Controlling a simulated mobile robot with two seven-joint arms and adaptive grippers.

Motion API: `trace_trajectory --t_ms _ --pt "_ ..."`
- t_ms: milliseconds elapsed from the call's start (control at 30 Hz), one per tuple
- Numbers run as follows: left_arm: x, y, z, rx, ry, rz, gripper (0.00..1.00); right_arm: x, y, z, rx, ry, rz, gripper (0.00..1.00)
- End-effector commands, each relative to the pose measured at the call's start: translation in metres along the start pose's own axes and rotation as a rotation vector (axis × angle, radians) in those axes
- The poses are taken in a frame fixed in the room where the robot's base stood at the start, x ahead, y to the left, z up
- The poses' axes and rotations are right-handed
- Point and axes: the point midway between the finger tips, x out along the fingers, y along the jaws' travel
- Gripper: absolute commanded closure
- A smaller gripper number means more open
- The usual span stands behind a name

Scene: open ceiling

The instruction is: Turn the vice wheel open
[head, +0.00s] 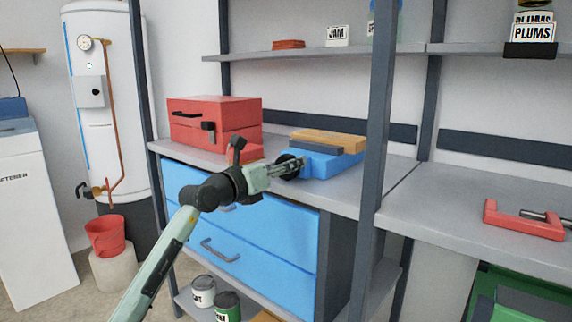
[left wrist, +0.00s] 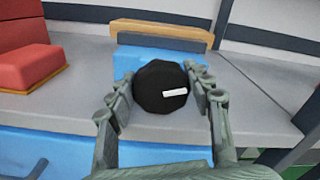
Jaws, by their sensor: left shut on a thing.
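The blue vice (head: 322,163) sits on the grey workbench near its front edge. It has a tan block and a dark bar on top, and it also shows in the left wrist view (left wrist: 165,50). Its black wheel (left wrist: 158,90) is a many-sided disc with a white mark at lower right of its face. In the head view the wheel (head: 284,172) is partly hidden by my fingers. My left gripper (head: 285,163) is shut on the wheel, with one finger on each side of the rim. My right gripper is in neither view.
A red toolbox (head: 215,123) stands on the bench left of the vice. A dark upright post (head: 376,120) rises just right of the vice. Blue drawers (head: 240,225) lie below. A red clamp-like frame (head: 522,222) lies on the right bench.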

Motion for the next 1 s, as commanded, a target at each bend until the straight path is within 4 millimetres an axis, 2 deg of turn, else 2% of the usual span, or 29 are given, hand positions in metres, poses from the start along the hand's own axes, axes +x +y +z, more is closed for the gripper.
trace_trajectory --t_ms 200,233,400,767,867,1000 --pt "0.0 0.0 -0.001 -0.001 0.002 0.0 0.78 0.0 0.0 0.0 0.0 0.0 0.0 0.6" --pt "0.0 0.0 -0.001 -0.001 0.002 0.0 0.48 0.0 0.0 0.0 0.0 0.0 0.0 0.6" --pt "0.0 0.0 -0.001 0.0 0.001 0.0 0.29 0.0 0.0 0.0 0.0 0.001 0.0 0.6" --pt "-0.004 0.0 0.0 0.001 0.0 0.0 0.29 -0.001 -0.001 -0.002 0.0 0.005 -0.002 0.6" --pt "-0.016 0.001 -0.001 0.001 0.001 0.001 0.29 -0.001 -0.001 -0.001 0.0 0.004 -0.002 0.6" --pt "-0.045 0.001 -0.001 0.002 0.001 0.001 0.29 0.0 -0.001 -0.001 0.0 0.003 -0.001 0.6"
